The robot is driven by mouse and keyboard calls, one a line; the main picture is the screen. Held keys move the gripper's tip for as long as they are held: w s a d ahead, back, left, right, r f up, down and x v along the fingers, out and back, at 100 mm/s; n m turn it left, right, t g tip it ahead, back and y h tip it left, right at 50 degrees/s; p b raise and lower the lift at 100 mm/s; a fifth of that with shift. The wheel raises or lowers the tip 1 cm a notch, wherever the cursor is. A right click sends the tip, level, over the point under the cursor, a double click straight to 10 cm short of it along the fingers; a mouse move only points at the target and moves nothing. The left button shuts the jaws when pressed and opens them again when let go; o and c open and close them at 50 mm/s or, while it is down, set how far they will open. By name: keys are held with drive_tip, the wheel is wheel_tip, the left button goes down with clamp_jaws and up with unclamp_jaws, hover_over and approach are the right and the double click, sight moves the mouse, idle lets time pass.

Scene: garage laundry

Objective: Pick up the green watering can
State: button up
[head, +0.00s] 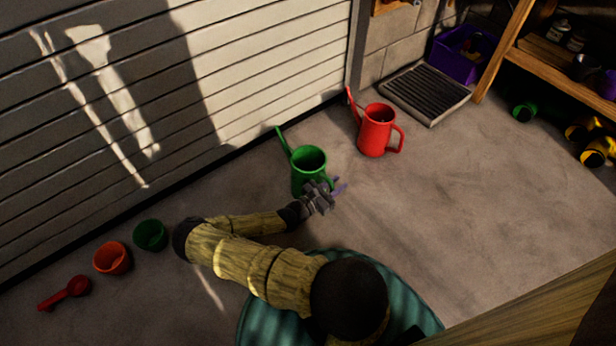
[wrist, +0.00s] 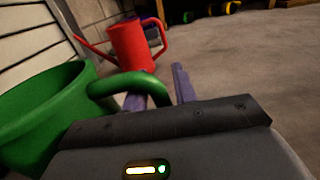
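The green watering can (head: 309,163) stands upright on the floor near the slatted door, its spout pointing up and left. In the wrist view the green can (wrist: 38,108) fills the left side, with its handle arching toward the fingers. My gripper (head: 339,187) is at the can's handle, on its lower right side. In the wrist view my gripper (wrist: 160,93) has its two purple fingers apart, the left one seen through the handle loop and the right one outside it. The handle lies between them. Part of the left finger is hidden by the handle.
A red watering can (head: 376,132) stands behind and right. A green pot (head: 150,235), an orange pot (head: 112,258) and a red scoop (head: 66,292) lie at left. A drain-like tray (head: 425,93), purple crate (head: 463,54) and wooden shelf (head: 560,57) are at the back right.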

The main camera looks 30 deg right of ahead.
clamp_jaws()
drive_tip(key=shift+r, duration=0.1)
idle(0.3)
wheel_tip(320, 180, up, 10)
drive_tip(key=p, duration=0.7)
idle(0.4)
